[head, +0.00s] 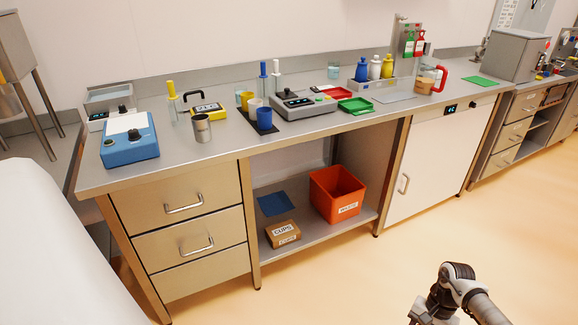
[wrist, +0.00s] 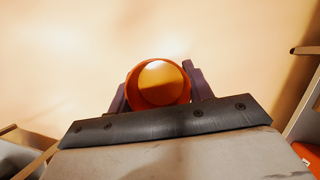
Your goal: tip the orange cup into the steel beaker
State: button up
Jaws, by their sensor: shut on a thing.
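The orange cup (wrist: 158,84) shows in the wrist view, held between the two dark fingers of my gripper (wrist: 156,88). Its round rim and lit orange inside face the camera; I cannot tell whether it holds powder. Only the pale floor lies behind it. The steel beaker (head: 202,129) stands upright on the left part of the bench in the head view, right of the blue device. My arm is at the lower right of the head view, out over the floor and well away from the beaker. The cup cannot be made out in the head view.
A blue device (head: 129,140), a yellow-framed device (head: 206,109), a dark tray of cups (head: 243,115) and a grey balance (head: 302,105) surround the beaker. The bench front left of the beaker is partly clear. An orange bin (head: 336,192) sits on the lower shelf. The floor in front is open.

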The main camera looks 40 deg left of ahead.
aim_at(200, 122)
jog(key=k+j, duration=0.1)
jog(key=j, duration=0.3)
jog(key=k+j, duration=0.1)
jog(key=j, duration=0.25)
jog(key=k+j, duration=0.1)
jog(key=j, duration=0.3)
jog(key=k+j, duration=0.1)
jog(key=j, duration=0.3)
